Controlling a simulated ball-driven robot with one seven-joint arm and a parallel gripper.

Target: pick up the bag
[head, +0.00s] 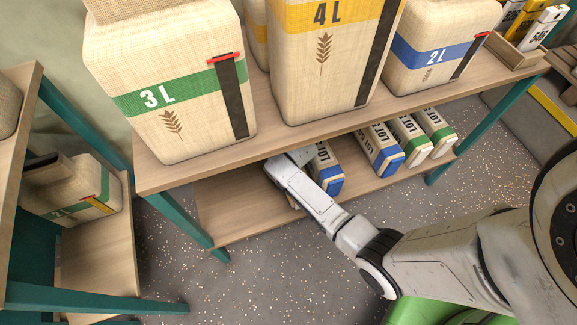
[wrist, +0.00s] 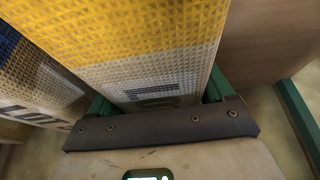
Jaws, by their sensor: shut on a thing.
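My gripper (wrist: 160,97) is shut on a small woven bag (wrist: 140,35) with a yellow band above a pale part with dark print. Its green-padded fingers press on the bag's two sides. In the head view my gripper (head: 284,167) reaches in under the upper shelf, at the left end of the row on the lower shelf. The upper shelf and my arm hide most of the held bag there. I cannot tell whether the bag rests on the shelf or is lifted.
A blue-banded LOT bag (head: 325,168) stands close right of my gripper; it also shows in the wrist view (wrist: 45,90). More LOT bags (head: 380,150) stand further right. The upper shelf (head: 300,140), with large 2 L, 3 L and 4 L bags, overhangs. The lower shelf (head: 225,205) is bare at left.

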